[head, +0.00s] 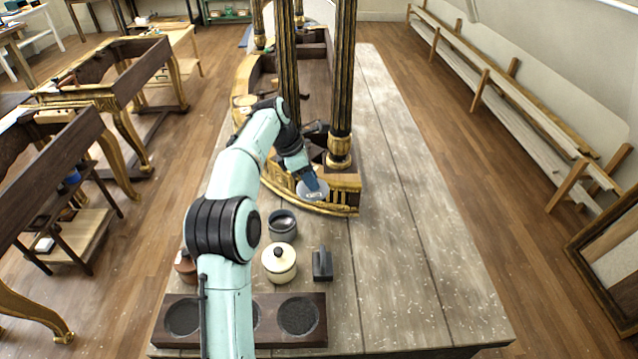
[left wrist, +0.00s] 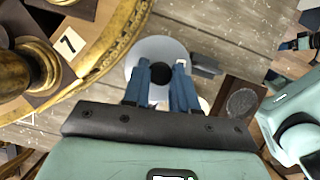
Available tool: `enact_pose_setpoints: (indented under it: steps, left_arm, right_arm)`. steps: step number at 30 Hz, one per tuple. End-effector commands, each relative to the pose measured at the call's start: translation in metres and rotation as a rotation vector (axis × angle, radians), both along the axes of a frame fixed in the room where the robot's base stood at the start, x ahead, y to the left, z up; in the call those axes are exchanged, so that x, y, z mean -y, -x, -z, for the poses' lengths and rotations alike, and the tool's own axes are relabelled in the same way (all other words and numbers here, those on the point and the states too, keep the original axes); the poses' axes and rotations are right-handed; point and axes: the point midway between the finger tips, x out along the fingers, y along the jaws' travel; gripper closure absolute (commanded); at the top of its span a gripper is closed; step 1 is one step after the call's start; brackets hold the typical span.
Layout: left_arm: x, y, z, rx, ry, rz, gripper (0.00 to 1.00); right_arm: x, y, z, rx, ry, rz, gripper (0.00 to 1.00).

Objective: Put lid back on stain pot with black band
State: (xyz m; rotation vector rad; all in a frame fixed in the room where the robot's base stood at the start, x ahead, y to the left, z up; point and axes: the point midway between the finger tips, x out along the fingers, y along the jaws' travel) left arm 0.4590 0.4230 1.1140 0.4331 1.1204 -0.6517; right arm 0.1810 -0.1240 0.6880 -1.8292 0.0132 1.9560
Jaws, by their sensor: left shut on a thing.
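My left gripper (head: 309,183) is shut on a pale grey-blue round lid (head: 318,192) by its black knob. In the left wrist view, the lid (left wrist: 145,55) shows as a disc behind the two blue fingers (left wrist: 160,85). In the head view, the lid is in the air by the console's front edge, beyond and right of an open grey-blue pot (head: 282,236) with a dark inside. A black band on this pot is too small to make out. A blue-tipped piece (left wrist: 300,43) at the wrist view's right edge looks like my right gripper; its jaws are unclear.
A cream lidded pot (head: 279,266), a brown pot (head: 184,268) partly behind my arm, and a dark handled block (head: 322,265) stand near the open pot. A wooden tray with round recesses (head: 312,340) lies nearer. The gilt console (head: 345,183) stands behind. The bench's right side is clear.

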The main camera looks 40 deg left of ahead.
Motion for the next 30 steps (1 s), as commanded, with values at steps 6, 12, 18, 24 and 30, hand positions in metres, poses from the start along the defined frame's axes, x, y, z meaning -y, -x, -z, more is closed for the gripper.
enact_pose_setpoints:
  steps: [6, 12, 18, 24, 30]
  left_arm:
    - [-0.050, 0.041, 0.038, -0.008, 0.000, -0.263, 1.00]
    - [-0.069, 0.059, 0.052, -0.001, -0.002, -0.386, 1.00]
    - [-0.071, 0.060, 0.058, -0.002, -0.003, -0.395, 1.00]
    - [-0.070, 0.061, 0.072, -0.003, -0.003, -0.394, 1.00]
    - [-0.070, 0.060, 0.088, -0.002, -0.003, -0.393, 1.00]
  right_arm:
    - [0.000, 0.017, 0.014, -0.020, 0.000, 0.000, 0.18]
    - [0.000, 0.022, 0.019, -0.026, 0.000, 0.000, 0.18]
    - [0.000, 0.027, 0.024, -0.030, 0.001, 0.000, 0.18]
    - [0.000, 0.038, 0.036, -0.044, 0.000, 0.000, 0.18]
    - [0.000, 0.051, 0.052, -0.058, 0.000, 0.000, 0.18]
